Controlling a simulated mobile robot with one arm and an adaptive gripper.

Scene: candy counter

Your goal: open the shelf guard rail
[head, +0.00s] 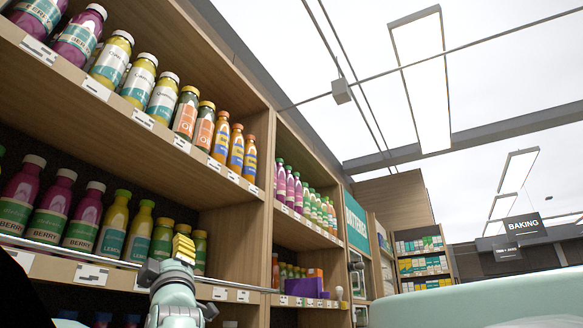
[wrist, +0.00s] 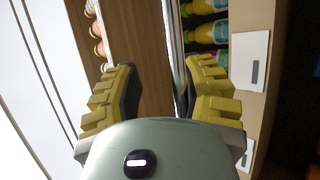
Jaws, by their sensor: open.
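The shelf guard rail (head: 70,253) is a thin metal bar along the front edge of the lower bottle shelf in the head view. My gripper (head: 184,248), with yellow fingers, is raised in front of that shelf, overlapping the rail line. In the wrist view the rail (wrist: 175,45) runs up the picture as a narrow grey strip. My open gripper (wrist: 160,75) has one finger on each side of this strip in the picture, with the strip closer to the right finger. I cannot tell whether a finger touches the rail.
Purple, yellow and green bottles (head: 112,228) stand behind the rail. An upper shelf (head: 120,120) holds more bottles above my gripper. White price labels (head: 91,274) line the shelf edge. A purple box (head: 304,287) sits on a shelf further right. The aisle side at right looks open.

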